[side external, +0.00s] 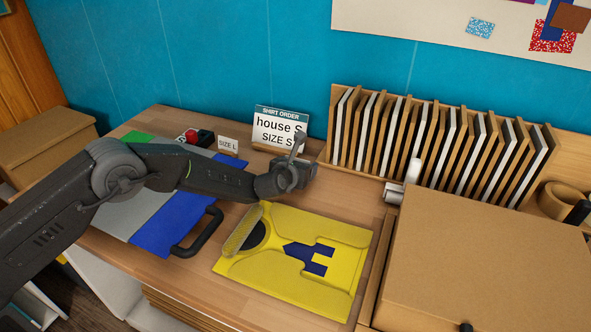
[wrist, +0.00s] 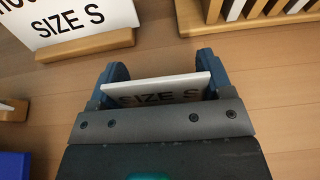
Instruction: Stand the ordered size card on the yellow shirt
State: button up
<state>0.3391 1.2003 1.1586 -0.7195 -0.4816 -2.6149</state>
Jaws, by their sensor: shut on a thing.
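The order card (side external: 276,122) stands in a wooden base at the back and reads "SHIRT ORDER", "house S", "SIZE S". It also shows in the wrist view (wrist: 78,22). My gripper (wrist: 160,68) is shut on a white size card (wrist: 160,88) that reads "SIZE S". In the side external view my gripper (side external: 296,172) is just in front of the order card, above the table behind the yellow shirt (side external: 336,238). The held card cannot be made out there. The shirt lies flat with a dark blue print. A "SIZE L" card (side external: 228,146) stands left of the order card.
A wooden rack (side external: 332,150) with several upright sheets stands at the back right. A large brown box-like surface (side external: 480,265) is right of the shirt. Bare table surrounds the shirt narrowly.

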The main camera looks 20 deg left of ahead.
dwell(0.4)
jog(key=shift+r, duration=3.55)
jog(key=s+d+r, duration=0.2)
jog(key=s+d, duration=0.3)
jog(key=s, duration=0.6)
jog(key=s+d+r, duration=0.3)
jog(key=s+d, duration=0.3)
jog(key=s, duration=0.5)
jog(key=shift+d+r, duration=0.15)
jog(key=shift+r, duration=0.1)
jog(key=shift+f, duration=3.5)
jog(key=shift+f, duration=0.1)
